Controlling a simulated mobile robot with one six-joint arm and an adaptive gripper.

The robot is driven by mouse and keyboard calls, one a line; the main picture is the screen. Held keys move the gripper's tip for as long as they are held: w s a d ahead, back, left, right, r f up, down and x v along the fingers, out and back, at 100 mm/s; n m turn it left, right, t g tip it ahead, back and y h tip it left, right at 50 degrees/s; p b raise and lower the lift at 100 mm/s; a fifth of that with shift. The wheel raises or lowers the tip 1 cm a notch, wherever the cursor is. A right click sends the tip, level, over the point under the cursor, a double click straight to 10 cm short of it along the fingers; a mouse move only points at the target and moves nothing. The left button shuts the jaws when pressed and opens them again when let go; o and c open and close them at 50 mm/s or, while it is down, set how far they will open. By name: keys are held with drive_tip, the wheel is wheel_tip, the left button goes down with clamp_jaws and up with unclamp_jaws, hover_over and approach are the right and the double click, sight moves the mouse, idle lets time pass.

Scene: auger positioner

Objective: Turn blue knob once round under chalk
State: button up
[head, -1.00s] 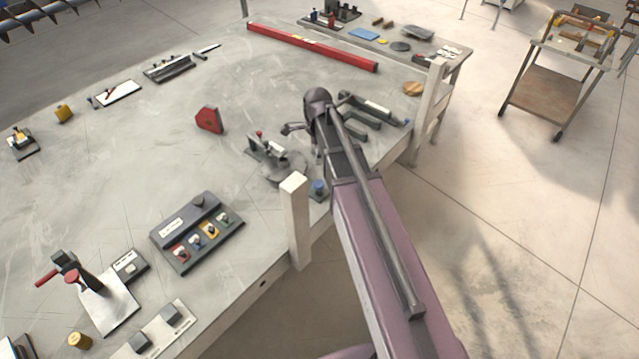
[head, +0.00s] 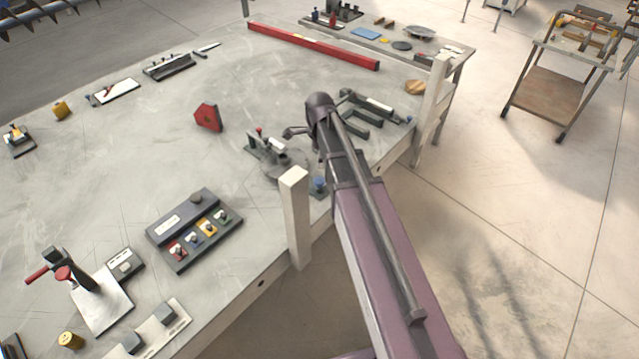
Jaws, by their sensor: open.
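One blue knob (head: 319,185) stands on a small dark base at the table's near edge, just right of the white post. A second, smaller blue knob (head: 409,120) sits at the right end of a dark grey fixture (head: 358,124). A pale, stick-like piece (head: 379,104) lies along that fixture; I cannot tell whether it is the chalk. My gripper (head: 304,136) is open, above the table between the fixture and a grey clamp device (head: 266,147). My arm hides part of the gripper and of the fixture. No contact with either knob is visible.
A white post (head: 294,218) rises at the near table edge, close left of my arm. A panel with coloured switches (head: 194,230) lies left of it. A red block (head: 208,117) and a long red bar (head: 312,46) lie farther back. The table's middle left is mostly clear.

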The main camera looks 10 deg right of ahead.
sight(319, 181)
drive_tip(key=shift+f+b, duration=4.75)
drive_tip(key=shift+f, duration=0.3)
drive_tip(key=c, duration=1.2)
drive_tip(key=shift+o, duration=0.2)
drive_tip(key=shift+a, duration=0.15)
drive_tip(key=shift+s, duration=0.1)
